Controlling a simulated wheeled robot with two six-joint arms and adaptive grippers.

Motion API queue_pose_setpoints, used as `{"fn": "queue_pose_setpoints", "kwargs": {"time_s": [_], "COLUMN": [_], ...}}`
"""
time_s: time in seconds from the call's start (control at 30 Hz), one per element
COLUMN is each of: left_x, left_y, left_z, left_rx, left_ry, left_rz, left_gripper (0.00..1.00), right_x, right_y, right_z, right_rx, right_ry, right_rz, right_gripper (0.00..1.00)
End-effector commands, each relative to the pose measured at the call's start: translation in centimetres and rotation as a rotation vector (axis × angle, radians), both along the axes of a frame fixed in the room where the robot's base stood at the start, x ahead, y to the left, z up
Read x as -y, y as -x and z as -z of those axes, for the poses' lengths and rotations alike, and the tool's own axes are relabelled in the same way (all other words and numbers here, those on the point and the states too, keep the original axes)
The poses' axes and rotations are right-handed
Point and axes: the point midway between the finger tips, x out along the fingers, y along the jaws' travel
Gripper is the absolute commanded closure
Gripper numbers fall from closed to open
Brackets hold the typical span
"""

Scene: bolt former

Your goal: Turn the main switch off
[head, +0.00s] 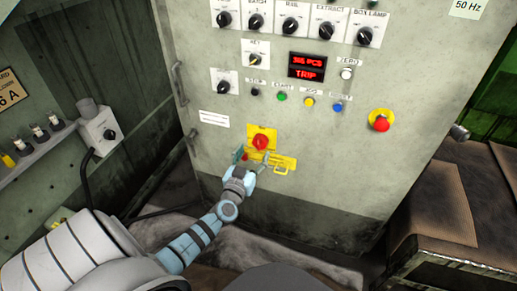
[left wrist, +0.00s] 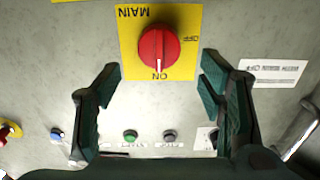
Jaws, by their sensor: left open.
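The main switch is a red rotary knob (left wrist: 159,48) on a yellow plate marked MAIN, ON and OFF. In the left wrist view the plate appears upside down, and the knob's grip lies in line with the ON mark. In the head view the red knob (head: 261,141) is low on the grey cabinet front. My left gripper (head: 249,157) is open just below and in front of it. In the wrist view its dark green fingers (left wrist: 160,80) stand apart on either side of the plate's ON end, with nothing between them. My right gripper is not in view.
The cabinet carries a red TRIP display (head: 306,67), several black selector knobs, a row of small buttons and a red emergency button (head: 380,121). A door handle (head: 180,83) is on the left edge.

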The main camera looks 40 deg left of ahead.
Motion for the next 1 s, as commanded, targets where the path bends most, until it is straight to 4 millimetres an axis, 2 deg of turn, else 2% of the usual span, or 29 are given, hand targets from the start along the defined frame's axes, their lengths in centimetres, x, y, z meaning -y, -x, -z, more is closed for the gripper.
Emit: {"fn": "queue_pose_setpoints", "kwargs": {"time_s": [0.03, 0.1, 0.2, 0.33, 0.6, 0.9, 1.0], "left_x": [-0.5, -1.1, -1.6, -1.9, -1.9, -1.9, -1.9], "left_y": [-1.4, -2.9, -4.5, -5.4, -5.6, -5.5, -5.5], "left_z": [0.5, 0.4, 0.4, 0.3, 0.1, 0.1, 0.1], "left_rx": [0.003, 0.003, 0.000, -0.001, -0.002, -0.002, -0.002], "left_ry": [0.000, 0.000, 0.001, 0.000, 0.001, 0.001, 0.002], "left_rz": [-0.001, -0.001, 0.000, 0.001, 0.002, 0.001, 0.001], "left_gripper": [0.37, 0.37, 0.37, 0.37, 0.37, 0.84, 0.84], "right_x": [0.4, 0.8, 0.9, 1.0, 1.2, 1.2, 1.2], "right_y": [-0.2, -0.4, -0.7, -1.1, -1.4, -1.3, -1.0], "right_z": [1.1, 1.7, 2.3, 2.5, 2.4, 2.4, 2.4], "right_rx": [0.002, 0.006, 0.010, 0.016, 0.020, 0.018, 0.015], "right_ry": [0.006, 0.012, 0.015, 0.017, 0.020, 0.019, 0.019], "right_rz": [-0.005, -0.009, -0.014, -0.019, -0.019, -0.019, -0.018], "right_gripper": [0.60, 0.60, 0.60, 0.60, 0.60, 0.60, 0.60]}}
